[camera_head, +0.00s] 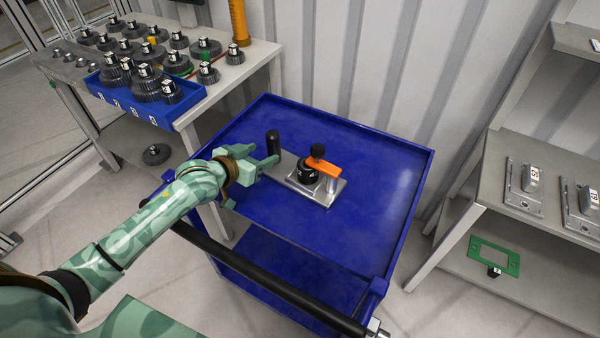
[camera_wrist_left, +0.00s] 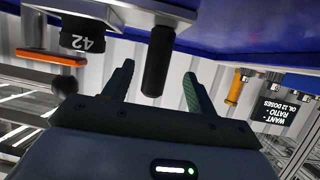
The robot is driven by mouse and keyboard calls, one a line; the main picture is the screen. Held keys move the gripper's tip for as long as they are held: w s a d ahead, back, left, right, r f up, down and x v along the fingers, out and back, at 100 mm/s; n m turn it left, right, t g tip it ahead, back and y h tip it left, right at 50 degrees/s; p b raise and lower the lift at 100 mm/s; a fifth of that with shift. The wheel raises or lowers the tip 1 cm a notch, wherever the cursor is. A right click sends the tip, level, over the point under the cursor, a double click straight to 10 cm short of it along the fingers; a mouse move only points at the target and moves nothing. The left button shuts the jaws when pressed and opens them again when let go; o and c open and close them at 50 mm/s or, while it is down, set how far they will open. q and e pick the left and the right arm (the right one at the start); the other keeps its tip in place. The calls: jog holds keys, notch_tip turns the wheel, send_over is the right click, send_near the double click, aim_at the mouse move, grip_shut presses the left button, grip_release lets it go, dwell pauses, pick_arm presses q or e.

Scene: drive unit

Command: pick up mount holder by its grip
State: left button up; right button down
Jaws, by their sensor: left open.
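The mount holder (camera_head: 330,195) is a grey metal plate on the blue cart's top. It carries a black round part with an orange lever (camera_head: 324,169). Its grip is an upright black cylinder (camera_head: 273,142) at the plate's left end. My left gripper (camera_head: 262,172) is open and empty, just in front of and left of the grip. In the left wrist view, which is upside down, the grip (camera_wrist_left: 158,62) shows between the two spread fingers; I cannot tell if it is within their reach. The black part marked 42 (camera_wrist_left: 82,35) shows to the left there. My right gripper is not in view.
The blue cart (camera_head: 385,185) has raised edges and a black handle bar (camera_head: 265,280) in front. Its right side is clear. A table (camera_head: 255,58) at the back left holds several dark parts and a blue bin (camera_head: 150,112). Grey shelves (camera_head: 545,150) stand at right.

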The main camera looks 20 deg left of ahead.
aim_at(269, 148)
pick_arm(q)
jog(key=shift+w+d+f, duration=0.15)
jog(key=shift+w+f, duration=0.1)
jog(key=shift+w, duration=0.3)
jog(key=b+x, duration=0.2)
jog(key=x, duration=0.2)
jog(key=shift+w+d, duration=0.2)
jog(key=shift+w, duration=0.15)
jog(key=shift+r, duration=0.1)
jog(key=shift+c, duration=0.6)
jog(key=c, duration=1)
jog(key=shift+r, duration=0.15)
grip_shut()
